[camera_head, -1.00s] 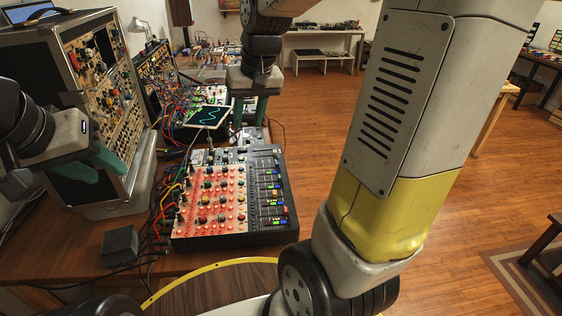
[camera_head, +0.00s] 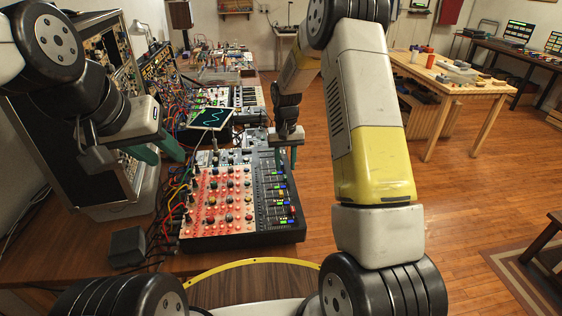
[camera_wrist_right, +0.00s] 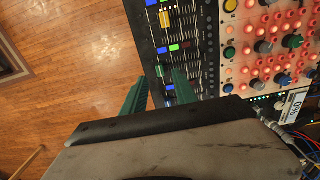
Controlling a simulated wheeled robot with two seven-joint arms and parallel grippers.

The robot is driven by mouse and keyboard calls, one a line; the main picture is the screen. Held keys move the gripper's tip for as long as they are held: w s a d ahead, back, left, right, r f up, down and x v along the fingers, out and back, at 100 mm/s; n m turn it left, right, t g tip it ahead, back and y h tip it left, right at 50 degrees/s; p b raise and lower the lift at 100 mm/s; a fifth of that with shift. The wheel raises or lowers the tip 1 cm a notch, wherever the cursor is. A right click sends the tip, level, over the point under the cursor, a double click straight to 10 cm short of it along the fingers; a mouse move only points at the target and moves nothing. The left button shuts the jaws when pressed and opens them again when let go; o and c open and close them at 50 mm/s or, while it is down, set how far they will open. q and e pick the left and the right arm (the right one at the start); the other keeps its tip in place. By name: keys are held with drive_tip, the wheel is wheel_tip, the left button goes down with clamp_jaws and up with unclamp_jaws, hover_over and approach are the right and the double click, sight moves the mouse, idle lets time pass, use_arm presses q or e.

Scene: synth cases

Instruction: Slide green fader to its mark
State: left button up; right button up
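The mixer (camera_head: 218,240) with a red knob panel and a dark fader strip (camera_head: 268,185) stands on the wooden table in the head view. My right gripper (camera_head: 287,158), also in the right wrist view (camera_wrist_right: 158,82), is open and empty over the strip's far right edge. My left gripper (camera_head: 155,153) looks open and empty, left of the mixer.
A small screen (camera_head: 211,117) and a tangle of patch cables (camera_head: 187,110) lie behind the mixer. A tall synth case (camera_head: 60,150) stands at left. A dark box (camera_head: 127,246) sits at the mixer's left. Open floor lies right of the table.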

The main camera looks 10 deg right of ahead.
sight(285, 176)
drive_tip(key=shift+f, duration=2.25)
clamp_jaws()
